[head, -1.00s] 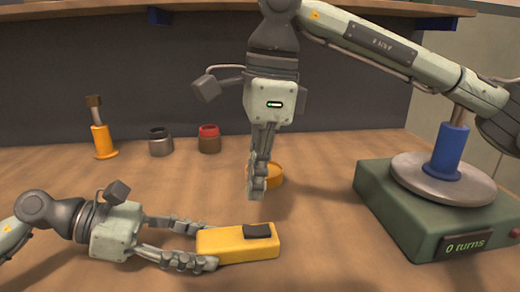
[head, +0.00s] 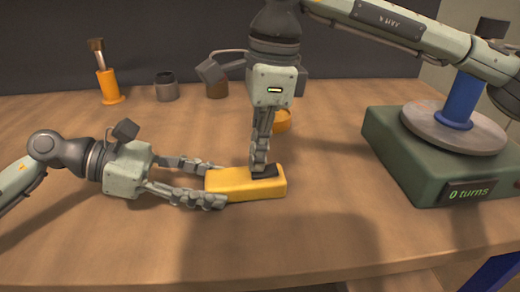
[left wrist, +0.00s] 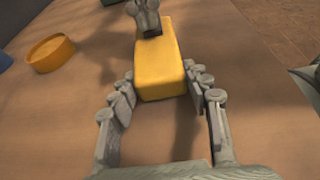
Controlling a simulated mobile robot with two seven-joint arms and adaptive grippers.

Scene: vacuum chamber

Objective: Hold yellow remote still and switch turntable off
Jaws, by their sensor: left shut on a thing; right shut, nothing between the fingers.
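The yellow remote (head: 240,185) lies on the table, with a dark button (head: 264,175) on top near its right end. My left gripper (head: 213,186) is shut on the remote's left end, one finger along each side. The left wrist view shows the yellow remote (left wrist: 160,65) between the fingers. My right gripper (head: 260,167) points down, shut and empty, its fingertips at the dark button and partly hiding it. The turntable (head: 400,160) is a green box with a grey disc, a blue cylinder (head: 462,100) standing on it and a display reading "0 turns".
An orange round lid or dish (head: 283,121) sits behind my right gripper. At the back left stand an orange post (head: 109,88), a grey jar (head: 166,88) and another jar (head: 216,89), partly hidden by my right wrist. The front of the table is clear.

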